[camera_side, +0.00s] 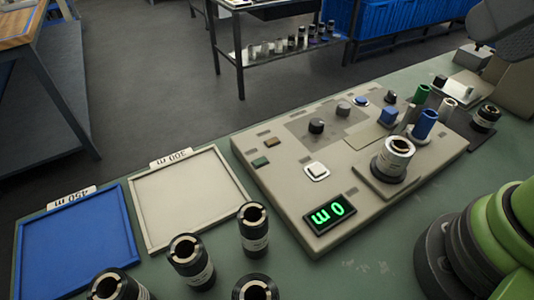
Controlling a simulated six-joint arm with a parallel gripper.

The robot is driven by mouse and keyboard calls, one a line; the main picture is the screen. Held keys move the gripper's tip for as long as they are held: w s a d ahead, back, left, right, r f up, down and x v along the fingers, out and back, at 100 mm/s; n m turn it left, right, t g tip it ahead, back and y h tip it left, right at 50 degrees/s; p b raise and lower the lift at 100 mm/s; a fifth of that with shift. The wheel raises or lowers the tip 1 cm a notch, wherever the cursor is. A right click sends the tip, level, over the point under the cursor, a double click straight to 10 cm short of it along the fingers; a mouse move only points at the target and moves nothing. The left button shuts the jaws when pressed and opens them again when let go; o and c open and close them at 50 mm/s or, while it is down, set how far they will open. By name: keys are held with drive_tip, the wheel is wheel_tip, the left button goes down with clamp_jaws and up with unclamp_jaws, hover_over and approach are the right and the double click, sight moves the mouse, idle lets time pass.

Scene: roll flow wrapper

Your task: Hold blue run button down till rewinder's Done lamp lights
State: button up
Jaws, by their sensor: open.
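The rewinder panel (285,205) is a beige sloped box on the green bench. A round blue button (361,100) in a pale ring sits near its far edge, with nothing on it. I cannot read which is the Done lamp. A silver-and-black roll (393,158) stands on the panel's right plate. My gripper's fingers are not in view.
A white square button (317,171) and black knobs (316,126) share the panel. Blue (424,124) and green (421,94) cylinders stand upright at right. A blue tray (75,250) and a beige tray (185,198) lie at left. Several black-ended rolls (253,228) stand in front.

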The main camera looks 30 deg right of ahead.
clamp_jaws()
idle(1.6)
